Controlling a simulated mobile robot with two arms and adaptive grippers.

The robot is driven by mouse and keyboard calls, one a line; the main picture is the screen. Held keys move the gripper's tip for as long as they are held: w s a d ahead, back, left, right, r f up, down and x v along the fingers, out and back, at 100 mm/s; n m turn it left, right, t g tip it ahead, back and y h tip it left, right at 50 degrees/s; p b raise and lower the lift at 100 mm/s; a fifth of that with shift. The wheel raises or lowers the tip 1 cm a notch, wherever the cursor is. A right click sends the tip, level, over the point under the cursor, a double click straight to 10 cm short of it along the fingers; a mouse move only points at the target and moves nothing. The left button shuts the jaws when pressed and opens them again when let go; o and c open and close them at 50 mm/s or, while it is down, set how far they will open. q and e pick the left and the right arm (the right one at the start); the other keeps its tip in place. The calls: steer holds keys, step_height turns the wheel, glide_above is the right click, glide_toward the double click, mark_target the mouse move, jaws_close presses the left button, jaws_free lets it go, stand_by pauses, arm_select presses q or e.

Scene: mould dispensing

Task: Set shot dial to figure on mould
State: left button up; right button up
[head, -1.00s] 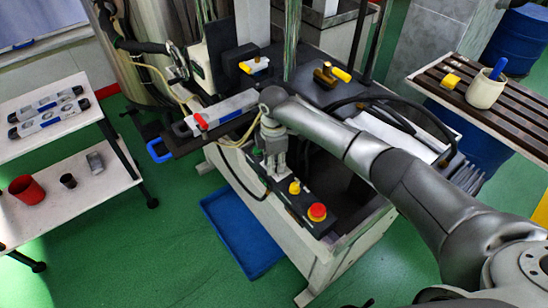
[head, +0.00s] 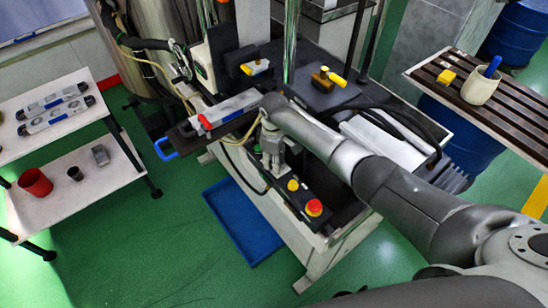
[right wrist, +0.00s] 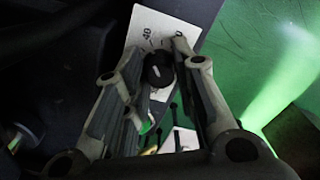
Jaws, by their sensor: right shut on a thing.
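The shot dial, a black round knob (right wrist: 158,72), sits on a white scale plate (right wrist: 150,32) in the right wrist view. The plate carries printed numbers, one reading 40; the others are hard to read, as is the dial's setting. My right gripper (head: 272,166) points down at the front of the machine in the head view, hiding the dial there. Its fingers are closed on the knob, one on each side. The grey metal mould (head: 238,104) lies on the machine's dark rail behind the gripper. The figure on it is too small to read. My left gripper is out of view.
A red emergency button (head: 314,208) and a yellow button (head: 292,185) sit close to the right gripper. A red-handled clamp (head: 205,122) is beside the mould. A white shelf cart (head: 60,135) holds more moulds at left. A blue tray (head: 240,222) lies on the floor.

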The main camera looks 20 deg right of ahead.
stand_by(0.4)
steer(key=o, duration=1.1)
steer(key=shift+c, duration=0.2)
